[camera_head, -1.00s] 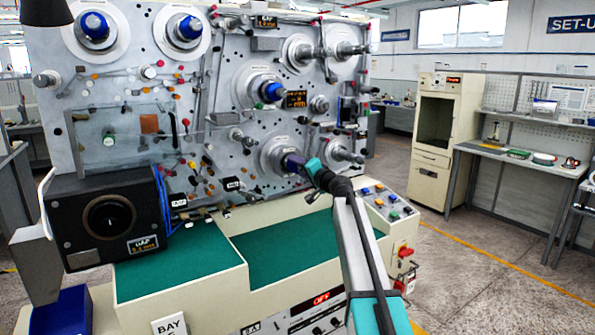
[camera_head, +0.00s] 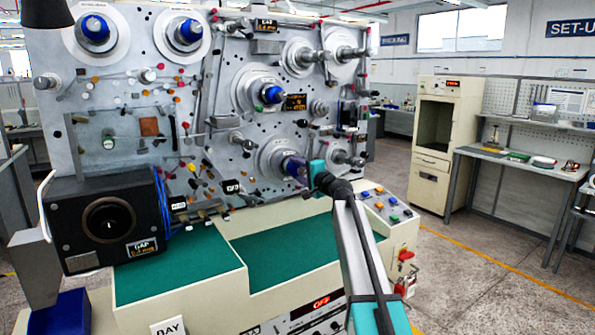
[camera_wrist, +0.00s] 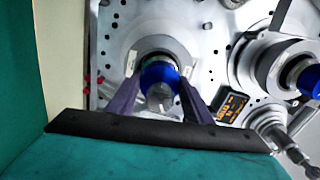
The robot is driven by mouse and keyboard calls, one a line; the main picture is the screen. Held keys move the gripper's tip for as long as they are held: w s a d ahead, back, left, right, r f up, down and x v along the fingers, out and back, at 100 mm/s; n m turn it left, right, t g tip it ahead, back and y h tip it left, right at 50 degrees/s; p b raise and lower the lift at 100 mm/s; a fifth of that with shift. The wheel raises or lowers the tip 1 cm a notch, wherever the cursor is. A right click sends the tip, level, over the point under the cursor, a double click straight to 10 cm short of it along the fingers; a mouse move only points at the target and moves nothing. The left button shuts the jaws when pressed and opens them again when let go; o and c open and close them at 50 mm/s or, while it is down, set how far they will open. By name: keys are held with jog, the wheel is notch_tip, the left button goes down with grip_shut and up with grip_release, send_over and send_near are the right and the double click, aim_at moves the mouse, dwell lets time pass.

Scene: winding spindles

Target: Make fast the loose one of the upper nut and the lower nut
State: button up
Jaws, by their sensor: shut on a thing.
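The upper nut (camera_head: 273,94) is a blue cap on the middle spindle, standing out from a round grey flange. It also shows at the right edge of the wrist view (camera_wrist: 312,80). The lower nut (camera_wrist: 158,76) is blue and sits on a spindle end in front of a pale round flange. My gripper (camera_wrist: 160,92) has its two dark purple fingers on either side of the lower nut, shut on it. In the head view my gripper (camera_head: 295,167) is at the lower spindle and hides most of that nut. I cannot see thread gaps at either nut.
A small display (camera_head: 296,102) stands beside the upper spindle. Other spindles and rollers stick out of the grey panel (camera_head: 120,100). A black box (camera_head: 108,222) stands at the lower left. The green bench top (camera_head: 290,240) below is clear.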

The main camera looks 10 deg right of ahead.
jog(key=o, duration=1.1)
jog(key=shift+c, duration=0.2)
jog(key=shift+s, duration=0.1)
jog(key=b+v, duration=0.3)
jog(key=v, duration=1)
jog(key=shift+s+d, duration=0.15)
jog(key=shift+s, duration=0.15)
